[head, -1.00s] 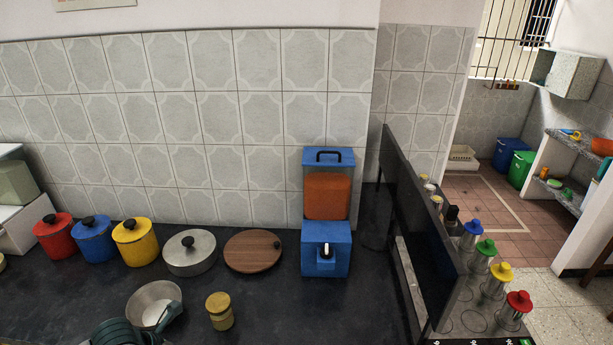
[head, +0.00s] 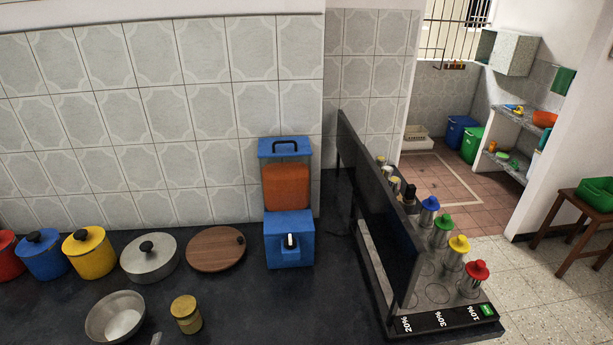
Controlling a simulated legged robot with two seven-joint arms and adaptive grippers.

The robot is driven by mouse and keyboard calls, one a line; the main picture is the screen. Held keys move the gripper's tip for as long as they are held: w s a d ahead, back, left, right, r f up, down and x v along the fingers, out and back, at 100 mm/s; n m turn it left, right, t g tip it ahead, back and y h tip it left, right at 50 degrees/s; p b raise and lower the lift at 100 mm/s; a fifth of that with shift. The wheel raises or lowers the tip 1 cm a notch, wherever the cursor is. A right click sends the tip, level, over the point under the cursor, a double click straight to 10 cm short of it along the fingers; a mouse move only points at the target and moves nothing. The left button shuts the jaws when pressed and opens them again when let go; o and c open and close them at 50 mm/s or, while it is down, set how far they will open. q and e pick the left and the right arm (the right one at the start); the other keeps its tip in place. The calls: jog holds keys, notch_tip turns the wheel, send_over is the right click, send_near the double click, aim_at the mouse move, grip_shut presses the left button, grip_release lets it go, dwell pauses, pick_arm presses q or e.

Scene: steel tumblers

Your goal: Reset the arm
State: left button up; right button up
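Neither of my grippers can be made out in the head view. A small pale sliver (head: 157,339) shows at the bottom edge by the bowl; it is too small to tell what it is. Steel tumblers with coloured lids stand in a row on a dark stand at the right: a blue-lidded one (head: 427,215), a green-lidded one (head: 440,234), a yellow-lidded one (head: 454,257) and a red-lidded one (head: 471,283). The stand's front strip (head: 440,319) carries the labels 20%, 30% and 10%.
A dark upright panel (head: 380,205) stands left of the tumblers. A blue dispenser (head: 289,240), wooden lid (head: 215,250), lidded steel pot (head: 150,262), yellow canister (head: 90,256), steel bowl (head: 115,318) and yellow jar (head: 186,318) stand on the dark counter. The counter right of the jar is clear.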

pick_arm(q)
jog(key=s+d+f+n+g+y, duration=0.1)
jog(key=s+f+n+g, duration=0.3)
jog(key=f, duration=0.5)
jog(key=s+f+n+g+y, duration=0.1)
jog(key=s+f+n+g, duration=0.3)
jog(key=f, duration=0.5)
jog(key=s+d+f+g+h, duration=0.2)
jog(key=s+d+f+g, duration=0.2)
jog(key=s, duration=0.3)
jog(key=s+d+f+g+h, duration=0.1)
jog(key=s+d+f+g, duration=0.3)
jog(key=s+d, duration=0.15)
jog(key=s+f+p, duration=0.1)
jog(key=s+f, duration=0.1)
jog(key=f, duration=1)
jog(key=s+a+f+g+p, duration=0.1)
jog(key=s+f, duration=0.2)
jog(key=f, duration=1)
jog(key=shift+a+m+p, duration=0.25)
jog(key=shift+m+p, duration=0.15)
pick_arm(e)
jog(key=s+f, duration=0.3)
jog(key=f, duration=0.3)
jog(key=shift+d+f, duration=0.2)
jog(key=shift+d, duration=0.1)
